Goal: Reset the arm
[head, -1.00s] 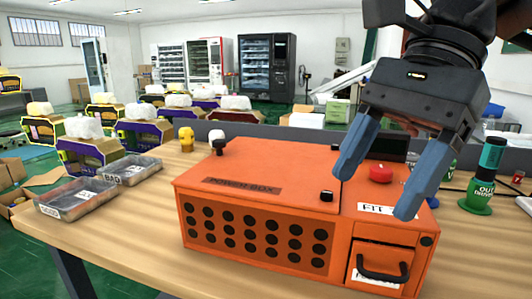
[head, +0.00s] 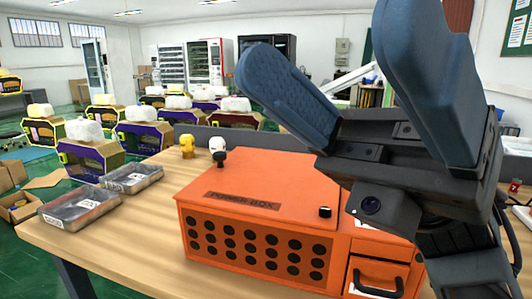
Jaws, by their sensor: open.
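My gripper (head: 345,85) is large in the head view, at the upper right, close to the camera. Its two blue fingers are spread wide and point up and to the left, with nothing between them. It hangs in front of the right part of the orange power box (head: 270,187), which sits on the wooden table.
Two grey trays, one nearer (head: 80,207) and one farther (head: 132,177), stand on the table's left side. A yellow piece (head: 187,146) and a white-topped piece (head: 218,150) stand behind the box. The wooden table (head: 130,245) is bare at the front left.

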